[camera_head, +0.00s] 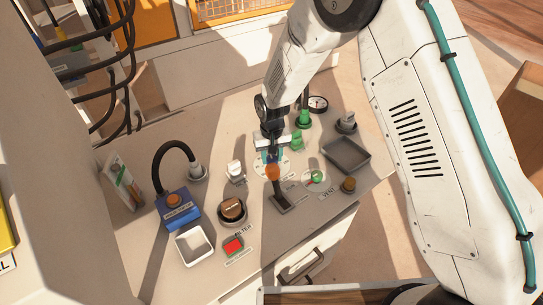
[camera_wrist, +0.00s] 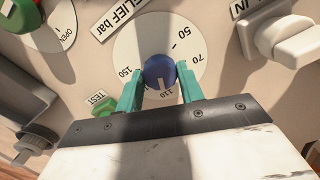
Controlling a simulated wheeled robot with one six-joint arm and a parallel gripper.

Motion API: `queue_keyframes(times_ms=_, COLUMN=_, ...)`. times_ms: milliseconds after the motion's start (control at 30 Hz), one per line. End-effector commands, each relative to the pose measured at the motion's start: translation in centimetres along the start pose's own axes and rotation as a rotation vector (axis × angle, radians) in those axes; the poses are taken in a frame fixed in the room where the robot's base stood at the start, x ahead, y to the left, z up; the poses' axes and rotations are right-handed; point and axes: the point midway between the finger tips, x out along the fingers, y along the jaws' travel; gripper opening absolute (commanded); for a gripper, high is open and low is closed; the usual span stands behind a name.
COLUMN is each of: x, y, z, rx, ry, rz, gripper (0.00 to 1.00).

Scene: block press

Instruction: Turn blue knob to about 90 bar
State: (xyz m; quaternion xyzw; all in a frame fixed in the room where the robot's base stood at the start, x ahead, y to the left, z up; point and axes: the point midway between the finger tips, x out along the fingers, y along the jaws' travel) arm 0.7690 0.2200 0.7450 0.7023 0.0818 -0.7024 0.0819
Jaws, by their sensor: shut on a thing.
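The blue knob (camera_wrist: 160,72) sits at the middle of a round white dial (camera_wrist: 130,45) in the wrist view. My gripper (camera_wrist: 160,76) has its two teal fingers on either side of the knob, shut on it. The dial shows 50, 70, 110 and 150. The 90 mark is not seen; the right finger covers part of the dial's edge. The knob's white line points down, close to 110. In the head view my gripper (camera_head: 272,155) is over the white dial (camera_head: 258,169), and the knob is mostly hidden.
A green TEST button (camera_wrist: 103,103) is at lower left. In the head view an orange-topped lever (camera_head: 277,185) stands in front of the dial, and a grey tray (camera_head: 347,155) is to the right.

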Motion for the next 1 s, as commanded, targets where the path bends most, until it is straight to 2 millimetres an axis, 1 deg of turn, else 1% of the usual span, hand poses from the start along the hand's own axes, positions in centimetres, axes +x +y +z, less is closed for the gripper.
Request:
queue_keyframes(times_ms=267, x=-0.04, y=-0.02, z=0.00, rx=-0.153, ry=0.000, rz=0.000, gripper=0.15)
queue_keyframes(times_ms=700, x=-0.05, y=-0.04, z=-0.01, rx=-0.518, ry=0.000, rz=0.000, gripper=0.15)
queue_keyframes(times_ms=1000, x=-0.06, y=-0.06, z=-0.01, rx=-0.687, ry=0.000, rz=0.000, gripper=0.15)
